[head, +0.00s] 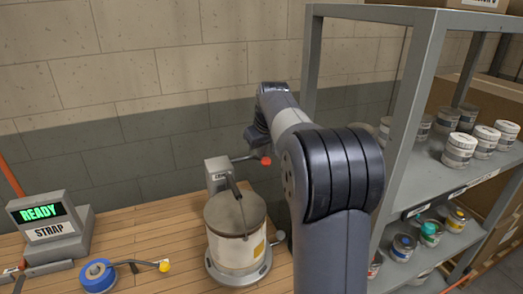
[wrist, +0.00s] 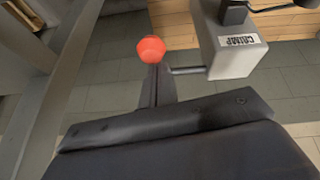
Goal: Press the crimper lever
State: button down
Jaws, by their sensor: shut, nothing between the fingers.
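The crimper (head: 217,174) is a grey box on the wooden bench, behind a lidded can. Its lever (head: 245,157) sticks out to the right and ends in a red knob (head: 265,161). In the wrist view the crimper box (wrist: 228,45) carries a CRIMP label, and its thin lever rod (wrist: 188,70) runs left toward the red knob (wrist: 151,49). My gripper (wrist: 155,72) is shut and empty, its fingertips right at the knob in that view. I cannot tell whether they touch it. In the head view the fingers are mostly hidden by my arm.
The can (head: 236,235) stands on a round base in front of the crimper. A strap unit (head: 50,226) showing READY and a blue tape roll (head: 97,275) are at the left. A grey metal shelf (head: 420,110) with several small paint pots stands close on the right.

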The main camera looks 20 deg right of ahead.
jog(key=shift+s+f+t+b, duration=0.35)
jog(key=shift+f+t+b, duration=0.3)
jog(key=shift+b, duration=1.2)
jog(key=shift+s+f+t+b, duration=0.4)
jog(key=shift+f+b, duration=0.4)
jog(key=shift+b, duration=1)
jog(key=shift+s+f+t+b, duration=0.3)
jog(key=shift+f+t+b, duration=0.35)
jog(key=shift+b, duration=1.2)
jog(key=f+t+b, duration=0.1)
jog(key=b, duration=0.2)
jog(key=f+t+b, duration=0.1)
jog(key=b, duration=0.3)
jog(key=shift+s+f+b, duration=0.15)
jog(key=shift+s+b, duration=0.15)
jog(key=shift+s, duration=0.1)
jog(key=shift+b, duration=0.4)
jog(key=shift+s, duration=0.1)
send_near(266, 165)
jog(key=shift+s+f+t, duration=0.15)
jog(key=shift+s+f, duration=0.2)
jog(key=shift+f, duration=0.2)
jog(key=shift+s+f+t, duration=0.15)
jog(key=shift+s+f, duration=0.15)
jog(key=shift+f, duration=0.25)
jog(key=shift+w, duration=0.1)
